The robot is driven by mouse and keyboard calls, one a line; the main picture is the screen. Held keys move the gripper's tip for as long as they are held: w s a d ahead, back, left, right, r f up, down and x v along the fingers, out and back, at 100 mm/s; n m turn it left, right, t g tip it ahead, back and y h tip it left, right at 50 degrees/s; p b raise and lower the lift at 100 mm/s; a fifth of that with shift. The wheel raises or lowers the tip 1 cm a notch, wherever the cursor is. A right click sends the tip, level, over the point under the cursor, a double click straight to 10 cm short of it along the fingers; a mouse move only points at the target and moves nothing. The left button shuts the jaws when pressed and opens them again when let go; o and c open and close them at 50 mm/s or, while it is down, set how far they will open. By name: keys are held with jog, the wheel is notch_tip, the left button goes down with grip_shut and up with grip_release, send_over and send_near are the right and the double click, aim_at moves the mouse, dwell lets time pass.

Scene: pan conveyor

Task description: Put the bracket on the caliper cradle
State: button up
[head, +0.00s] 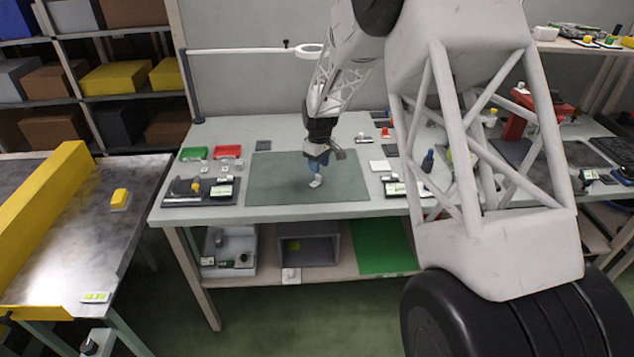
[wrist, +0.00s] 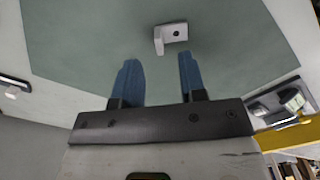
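The bracket (wrist: 172,34) is a small pale L-shaped piece with a dark hole. It lies on the green-grey mat, just beyond my fingertips in the wrist view, and also shows in the head view (head: 316,182). My gripper (head: 318,166) points down over the mat, close to the bracket. In the wrist view its two blue fingers (wrist: 160,62) are apart with nothing between them. A dark instrument with a small display (head: 398,188) lies right of the mat. Another dark-based instrument (head: 199,193) lies left of it. I cannot tell which is the caliper cradle.
The mat (head: 265,183) is otherwise bare. Green (head: 193,153) and red (head: 228,151) trays stand at the table's back left. A white square (head: 380,166) lies right of the mat. A ring-headed lamp arm (head: 250,50) spans behind. A yellow-railed conveyor (head: 45,215) stands left.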

aim_at(316, 181)
jog(key=shift+w+f, duration=0.15)
jog(key=shift+f, duration=2.45)
grip_shut()
